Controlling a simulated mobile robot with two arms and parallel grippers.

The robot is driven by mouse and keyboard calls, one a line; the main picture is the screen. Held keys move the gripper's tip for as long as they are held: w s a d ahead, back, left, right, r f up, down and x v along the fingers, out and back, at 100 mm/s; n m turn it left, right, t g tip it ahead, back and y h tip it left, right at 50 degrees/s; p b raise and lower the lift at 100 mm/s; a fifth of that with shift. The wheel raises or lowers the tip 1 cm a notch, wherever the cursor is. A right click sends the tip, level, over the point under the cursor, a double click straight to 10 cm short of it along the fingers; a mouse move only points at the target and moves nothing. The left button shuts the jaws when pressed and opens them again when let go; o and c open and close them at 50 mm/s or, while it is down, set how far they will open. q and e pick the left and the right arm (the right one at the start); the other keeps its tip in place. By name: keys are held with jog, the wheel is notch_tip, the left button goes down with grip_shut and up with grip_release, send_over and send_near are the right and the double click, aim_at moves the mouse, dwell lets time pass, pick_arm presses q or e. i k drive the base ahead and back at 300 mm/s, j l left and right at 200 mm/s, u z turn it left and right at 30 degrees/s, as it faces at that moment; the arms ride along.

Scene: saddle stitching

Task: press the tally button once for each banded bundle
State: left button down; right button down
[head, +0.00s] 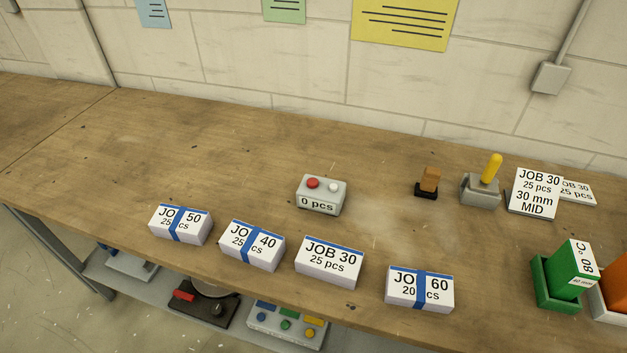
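A grey tally box (321,203) stands mid-table with a red button (313,183) and a white button (334,187) on top. Its label reads "0 pcs". Several white bundles lie in a row in front of it. The JOB 50 bundle (195,226), the JOB 40 bundle (268,248) and the JOB 60 bundle (440,291) each have a blue band across the middle. The JOB 30 bundle (330,265) has only a blue strip along its top back edge and no band across it. Neither gripper is in view.
On the right stand a small brown-and-black block (428,184), a grey base with a yellow lever (491,168), a JOB 30 card (537,193), and a green box in a holder (572,270). The wooden table (150,160) is clear left of the tally box.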

aim_at(312, 182)
jog(key=i+j+z, duration=0.15)
jog(key=j+z, duration=0.25)
jog(key=j, duration=0.55)
jog(key=j+z, duration=0.4)
jog(key=j, duration=0.55)
